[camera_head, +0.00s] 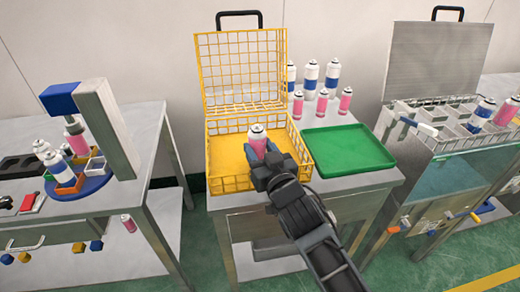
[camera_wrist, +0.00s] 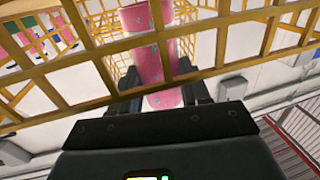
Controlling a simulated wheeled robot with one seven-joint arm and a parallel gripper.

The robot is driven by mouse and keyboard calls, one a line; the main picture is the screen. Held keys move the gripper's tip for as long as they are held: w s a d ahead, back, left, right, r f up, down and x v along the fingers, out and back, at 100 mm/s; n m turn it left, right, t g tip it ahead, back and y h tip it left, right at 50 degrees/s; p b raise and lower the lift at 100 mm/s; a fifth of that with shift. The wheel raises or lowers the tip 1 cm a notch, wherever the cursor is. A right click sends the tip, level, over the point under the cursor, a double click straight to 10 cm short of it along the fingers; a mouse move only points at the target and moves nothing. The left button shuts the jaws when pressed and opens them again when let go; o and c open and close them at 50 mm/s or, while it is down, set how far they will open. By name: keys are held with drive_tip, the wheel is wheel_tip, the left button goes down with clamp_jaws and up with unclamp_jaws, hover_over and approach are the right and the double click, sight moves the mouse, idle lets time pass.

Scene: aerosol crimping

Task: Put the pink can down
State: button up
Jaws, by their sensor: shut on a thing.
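A pink can (camera_head: 258,141) with a silver top stands upright between the fingers of my gripper (camera_head: 268,154). My gripper is shut on it, over the yellow wire basket (camera_head: 228,180) on the middle table. In the wrist view the pink can (camera_wrist: 148,42) shows between the dark fingers (camera_wrist: 165,92), with yellow wire mesh (camera_wrist: 230,50) across the view. The can's lower end is hidden in the head view, and I cannot tell whether it touches the basket floor.
The basket's mesh lid (camera_head: 243,70) stands open behind. A green tray (camera_head: 348,148) lies empty to the right. Several pink and blue-white cans (camera_head: 332,76) stand behind it. A blue-topped machine (camera_head: 100,120) is at left, a metal bath (camera_head: 455,150) at right.

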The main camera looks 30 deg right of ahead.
drive_tip(key=shift+f+b, duration=0.35)
drive_tip(key=shift+b, duration=0.1)
drive_tip(key=shift+f+b, duration=0.25)
drive_tip(key=shift+b, duration=0.05)
drive_tip(key=o, duration=1.1)
drive_tip(key=shift+o, duration=0.2)
drive_tip(key=shift+r+p, duration=0.45)
drive_tip(key=shift+p, duration=0.1)
drive_tip(key=s+a+b, duration=0.1)
drive_tip(key=s+b, duration=0.1)
drive_tip(key=s, duration=1)
drive_tip(key=shift+a+r, duration=0.15)
drive_tip(key=shift+a, duration=0.05)
